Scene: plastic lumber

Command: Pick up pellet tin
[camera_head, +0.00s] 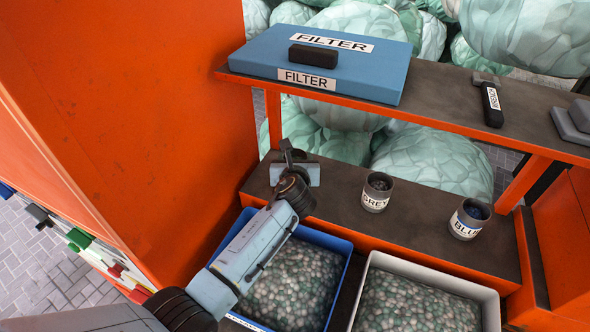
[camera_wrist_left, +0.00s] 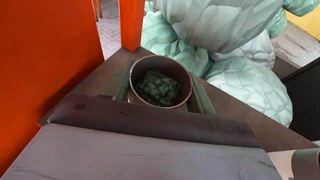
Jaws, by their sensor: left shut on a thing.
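A round metal tin (camera_wrist_left: 160,82) holding dark green pellets shows in the left wrist view. My left gripper (camera_wrist_left: 160,98) is shut on it, with one finger on each side of the tin. In the head view my left gripper (camera_head: 292,160) is over the left part of the lower dark shelf and hides the tin. I cannot tell whether the tin still touches the shelf. A tin labelled GREY (camera_head: 376,193) and a tin labelled BLUE (camera_head: 468,220) stand upright on the same shelf to the right. My right gripper is not in view.
A blue FILTER box (camera_head: 360,65) and a black tool (camera_head: 492,105) lie on the upper shelf (camera_head: 440,95). A blue-rimmed bin (camera_head: 300,285) and a white bin (camera_head: 420,300) of pellets stand in front. An orange wall (camera_head: 140,120) rises close on the left.

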